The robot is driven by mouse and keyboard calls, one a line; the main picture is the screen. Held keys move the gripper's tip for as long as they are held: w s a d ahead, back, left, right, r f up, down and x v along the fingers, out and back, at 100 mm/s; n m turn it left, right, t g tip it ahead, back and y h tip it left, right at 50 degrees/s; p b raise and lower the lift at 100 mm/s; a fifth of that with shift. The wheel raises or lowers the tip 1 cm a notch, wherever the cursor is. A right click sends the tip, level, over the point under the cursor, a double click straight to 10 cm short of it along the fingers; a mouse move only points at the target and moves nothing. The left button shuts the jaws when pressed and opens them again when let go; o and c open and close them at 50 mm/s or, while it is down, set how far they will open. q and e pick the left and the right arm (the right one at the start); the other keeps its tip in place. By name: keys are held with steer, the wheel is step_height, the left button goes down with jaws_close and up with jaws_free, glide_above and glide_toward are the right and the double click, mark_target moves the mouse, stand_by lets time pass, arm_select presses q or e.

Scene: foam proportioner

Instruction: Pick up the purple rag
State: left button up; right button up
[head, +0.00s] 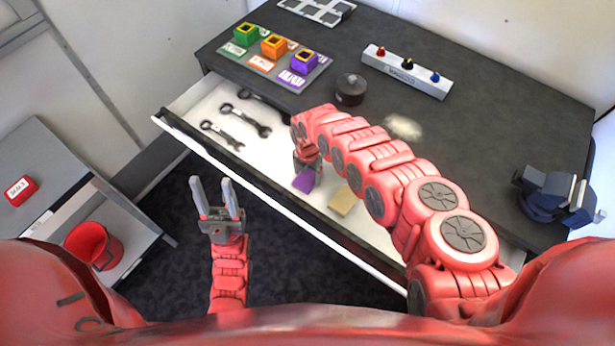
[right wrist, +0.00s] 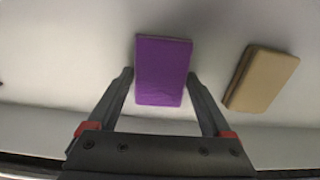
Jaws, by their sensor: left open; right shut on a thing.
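The purple rag (right wrist: 162,72) is a flat purple block in the right wrist view, between the two fingers of my right gripper (right wrist: 162,84). In the head view the rag (head: 304,181) shows in the open drawer, below my right gripper (head: 308,166). My right gripper is shut on the rag; whether the rag is clear of the drawer floor I cannot tell. My left gripper (head: 217,197) is open and empty, pointing up in front of the drawer, over the dark floor.
The white drawer (head: 190,104) is pulled out and also holds a tan block (head: 343,200), close to the rag, and wrenches (head: 222,136). The black worktop (head: 480,120) carries colored boxes (head: 274,46), a round black can (head: 350,88) and a vise (head: 556,194). A red bucket (head: 92,245) stands at left.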

mark_target(307, 177)
steer(key=shift+r, duration=0.1)
step_height(307, 177, up, 10)
steer(key=b, duration=0.1)
steer(key=shift+b, duration=0.3)
stand_by(0.3)
